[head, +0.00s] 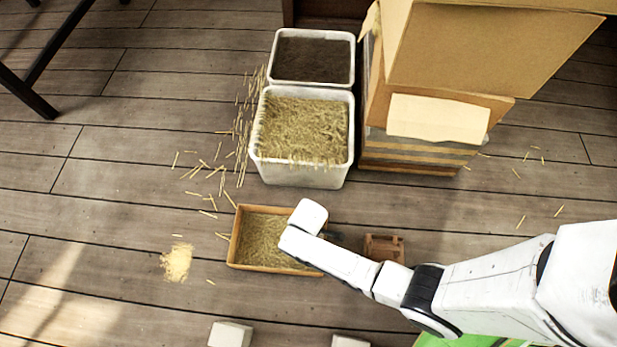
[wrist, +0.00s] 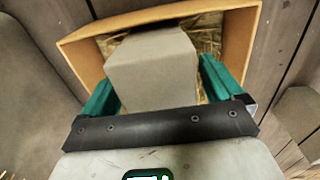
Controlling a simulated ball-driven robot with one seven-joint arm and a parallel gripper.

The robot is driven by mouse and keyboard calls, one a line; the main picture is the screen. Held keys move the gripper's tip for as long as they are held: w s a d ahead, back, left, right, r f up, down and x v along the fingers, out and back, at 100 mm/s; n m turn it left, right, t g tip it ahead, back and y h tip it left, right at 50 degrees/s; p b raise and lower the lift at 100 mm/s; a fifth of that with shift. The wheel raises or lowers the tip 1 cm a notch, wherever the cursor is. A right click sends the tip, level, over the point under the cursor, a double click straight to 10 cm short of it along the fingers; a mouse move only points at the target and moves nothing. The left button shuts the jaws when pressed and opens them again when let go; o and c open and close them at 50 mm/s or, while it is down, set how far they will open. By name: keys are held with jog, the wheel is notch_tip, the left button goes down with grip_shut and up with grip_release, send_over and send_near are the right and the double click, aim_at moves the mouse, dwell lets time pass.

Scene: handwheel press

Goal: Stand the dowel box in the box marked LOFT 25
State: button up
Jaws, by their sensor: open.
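My gripper (wrist: 158,76) is open in the wrist view, with one teal finger on each side of a plain grey box (wrist: 150,62). The grey box sits in a shallow cardboard tray (wrist: 72,50) lined with straw; I see no lettering on it, so I cannot tell whether it is the dowel box. I cannot tell whether the fingers touch it. In the head view the straw tray (head: 233,238) is partly covered by my arm, which hides the grey box and most of my gripper. No LOFT 25 marking is readable in either view.
A white bin of straw (head: 300,177) and a white bin of dark soil (head: 313,60) stand behind. A large cardboard box (head: 480,45) stands at right with a blank-looking label. A small brown wooden thing (head: 384,247) and pale blocks (head: 230,334) are nearby.

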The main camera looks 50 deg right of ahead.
notch_tip(320, 180, up, 12)
jog(key=p, duration=0.6)
jog(key=shift+p, duration=0.35)
jog(key=s+d+r+m, duration=0.2)
jog(key=s+r, duration=0.1)
jog(key=r, duration=0.4)
jog(key=s+d+r+m, duration=0.2)
jog(key=s+r+m, duration=0.1)
jog(key=r, duration=0.5)
jog(key=s+d+r+m+t, duration=0.1)
jog(key=s+d+r+m, duration=0.1)
jog(key=r, duration=0.5)
jog(key=shift+s+d+r+m, duration=0.15)
jog(key=shift+s+d+m, duration=0.15)
jog(key=shift+s+d, duration=0.25)
jog(key=shift+c, duration=0.2)
